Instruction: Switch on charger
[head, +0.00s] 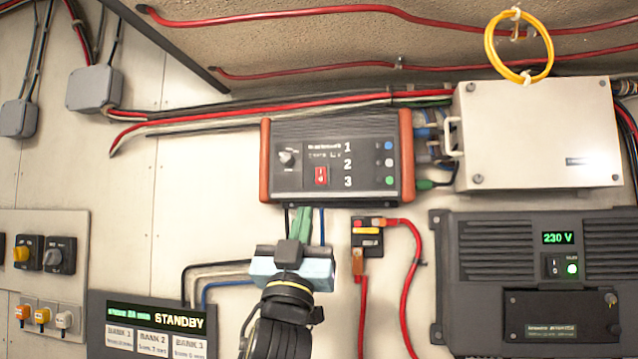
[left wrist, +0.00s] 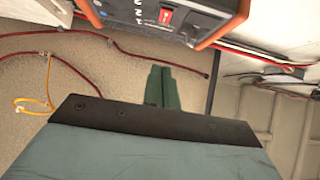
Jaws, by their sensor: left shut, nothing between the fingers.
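The charger (head: 337,130) is a dark grey box with orange end caps, mounted on the wall. Its red rocker switch (head: 321,176) sits at the lower left of its face, beside a knob (head: 287,158) and the numbers 1, 2, 3. The switch also shows at the top of the left wrist view (left wrist: 166,16). My left gripper (head: 303,212) is just below the charger's lower edge in the head view, its green fingers shut together and empty. In the left wrist view its fingers (left wrist: 163,86) point toward the charger, apart from the switch. My right gripper is not in view.
A display panel (head: 152,318) reading STANDBY is at lower left. A 230 V inverter (head: 480,290) and a pale box (head: 535,130) are on the right. A fuse block (head: 367,240) with red cables is right of my gripper. Cables run below the charger.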

